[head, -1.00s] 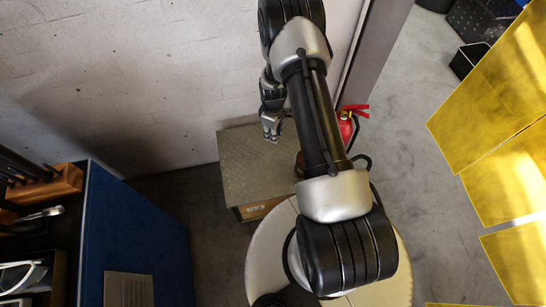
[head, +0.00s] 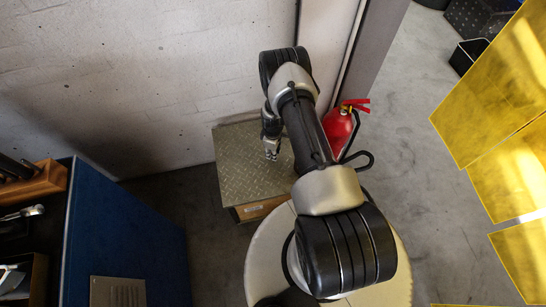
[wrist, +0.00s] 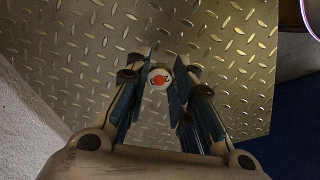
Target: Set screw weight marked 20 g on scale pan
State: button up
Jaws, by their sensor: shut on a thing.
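My gripper (wrist: 159,88) is shut on a small round screw weight (wrist: 159,78) in the wrist view. In the head view my gripper (head: 271,155) is over the diamond-plate top (head: 238,180) of a low box against the wall. The weight is too small to make out there. I cannot pick out a scale pan in either view.
A red fire extinguisher (head: 338,128) stands right of the box, close to my arm. Yellow translucent panels (head: 490,100) are at the right. A curved pale rim (wrist: 308,20) shows at the wrist view's upper right.

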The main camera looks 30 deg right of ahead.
jog(key=shift+f+b, duration=0.6)
jog(key=shift+f, duration=1.25)
jog(key=shift+f+b, duration=0.25)
jog(key=shift+b, duration=0.05)
jog(key=o, duration=0.8)
jog(key=shift+r, duration=0.1)
jog(key=shift+c, duration=0.2)
jog(key=shift+r, duration=0.1)
